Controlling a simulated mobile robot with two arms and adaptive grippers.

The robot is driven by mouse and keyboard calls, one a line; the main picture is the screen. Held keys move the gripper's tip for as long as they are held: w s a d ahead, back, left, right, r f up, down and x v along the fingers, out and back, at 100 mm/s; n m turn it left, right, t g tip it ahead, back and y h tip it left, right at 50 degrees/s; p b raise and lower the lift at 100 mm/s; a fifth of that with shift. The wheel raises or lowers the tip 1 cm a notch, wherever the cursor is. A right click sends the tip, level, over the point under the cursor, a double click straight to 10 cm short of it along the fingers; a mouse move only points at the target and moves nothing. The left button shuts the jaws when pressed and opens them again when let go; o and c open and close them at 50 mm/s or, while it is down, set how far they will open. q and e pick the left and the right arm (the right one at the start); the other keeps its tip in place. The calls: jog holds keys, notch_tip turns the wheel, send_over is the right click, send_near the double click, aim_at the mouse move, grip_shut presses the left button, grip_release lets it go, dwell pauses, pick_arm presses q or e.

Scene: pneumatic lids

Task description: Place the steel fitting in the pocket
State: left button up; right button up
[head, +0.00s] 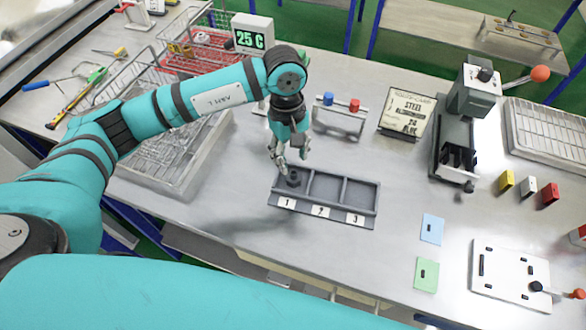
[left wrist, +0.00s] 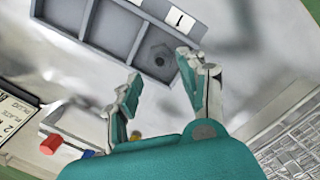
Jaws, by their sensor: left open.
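The steel fitting (head: 293,178) is a small dark grey piece. It sits in pocket 1 of the grey three-pocket tray (head: 344,209), whose pockets carry labels 1, 2 and 3. In the left wrist view the fitting (left wrist: 159,57) shows a hexagonal outline with a round middle and lies inside the pocket beside label 1. Pockets 2 and 3 are empty. My left gripper (head: 289,158) is open and empty just above the fitting, fingers pointing down. In the left wrist view its fingertips (left wrist: 160,76) are apart, with the fitting beyond them. My right gripper is not in view.
A press (head: 462,125) stands to the right. Wire baskets (head: 175,165) are at left. Blue and green cards (head: 426,275) lie front right.

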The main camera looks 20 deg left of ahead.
pick_arm(q)
notch_tip(320, 180, up, 7)
jog(key=b, duration=0.2)
jog(key=shift+w+a, duration=0.3)
